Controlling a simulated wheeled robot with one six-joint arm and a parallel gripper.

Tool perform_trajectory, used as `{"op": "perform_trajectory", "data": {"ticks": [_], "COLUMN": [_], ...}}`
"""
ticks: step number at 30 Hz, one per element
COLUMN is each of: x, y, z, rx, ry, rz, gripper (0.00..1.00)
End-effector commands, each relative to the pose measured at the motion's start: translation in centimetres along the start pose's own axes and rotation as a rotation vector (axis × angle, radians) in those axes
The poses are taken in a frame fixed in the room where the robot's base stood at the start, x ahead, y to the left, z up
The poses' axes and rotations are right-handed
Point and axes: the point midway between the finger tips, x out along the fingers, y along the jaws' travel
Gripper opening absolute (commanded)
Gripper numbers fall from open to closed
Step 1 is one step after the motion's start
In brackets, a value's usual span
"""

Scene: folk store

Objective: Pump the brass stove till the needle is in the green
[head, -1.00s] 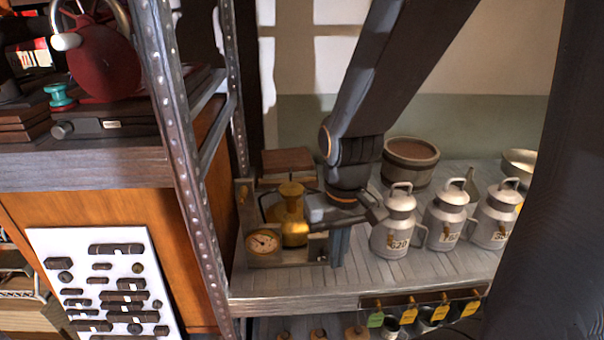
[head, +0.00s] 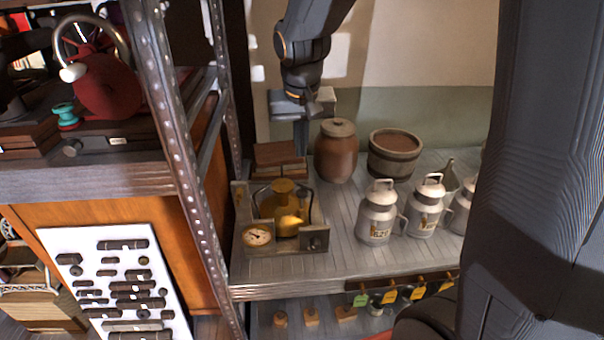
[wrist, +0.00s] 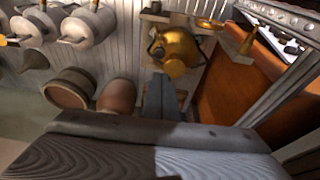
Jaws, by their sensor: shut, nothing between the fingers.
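A dark knob (head: 315,243) sits at the frame's front right. The wrist view shows the stove's brass body (wrist: 178,50) from above. My gripper (head: 301,135) is shut and empty, above and behind the stove, pointing down and apart from it. The wrist view shows its fingers (wrist: 160,98) together.
Reddish-brown boxes (head: 280,163) lie behind the stove. A brown lidded jar (head: 336,152), a wooden tub (head: 395,155) and grey milk cans (head: 378,213) stand to its right. A riveted metal post (head: 180,140) rises at the left. The shelf front is fairly clear.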

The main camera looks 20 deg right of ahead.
Motion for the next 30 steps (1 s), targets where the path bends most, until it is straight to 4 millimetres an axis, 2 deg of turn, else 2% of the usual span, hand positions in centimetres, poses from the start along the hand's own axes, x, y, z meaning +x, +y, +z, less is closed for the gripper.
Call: {"op": "perform_trajectory", "data": {"ticks": [10,14,20,30], "x": [-0.1,0.4,3.0,8.5], "y": [-0.1,-0.1,0.0,0.0], "z": [-0.3,-0.3,-0.2,-0.2], "rx": [0.003,0.003,0.003,0.002], "ry": [0.005,0.004,0.001,0.000], "rz": [0.000,0.000,0.002,0.002], "gripper": [0.00,0.00,0.00,0.00]}}
